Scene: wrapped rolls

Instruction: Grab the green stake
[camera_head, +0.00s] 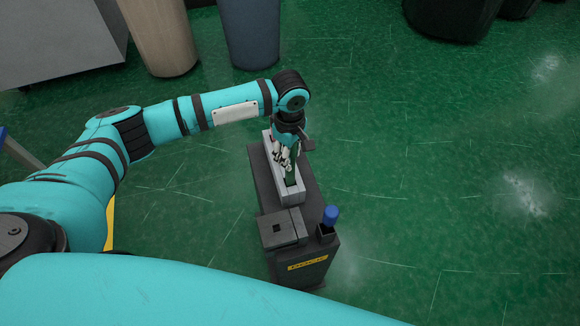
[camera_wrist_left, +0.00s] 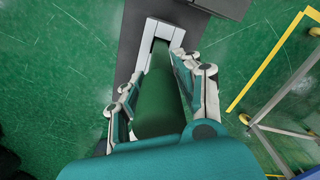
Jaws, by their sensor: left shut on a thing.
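The green stake (camera_wrist_left: 158,95) is between the fingers of my left gripper (camera_wrist_left: 160,98) in the left wrist view. Its far end reaches into the slot of a light grey block (camera_wrist_left: 151,29); I cannot tell how deep it goes. In the head view my left gripper (camera_head: 287,160) is over the grey block (camera_head: 291,197), shut on the stake (camera_head: 291,177), which shows as a narrow green strip there. My right gripper is not in view.
The block sits on a dark grey stand (camera_head: 262,175) with a yellow label. A blue-topped peg (camera_head: 331,214) stands at its near right corner. Bins (camera_head: 251,35) stand behind. The green floor to the right is clear.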

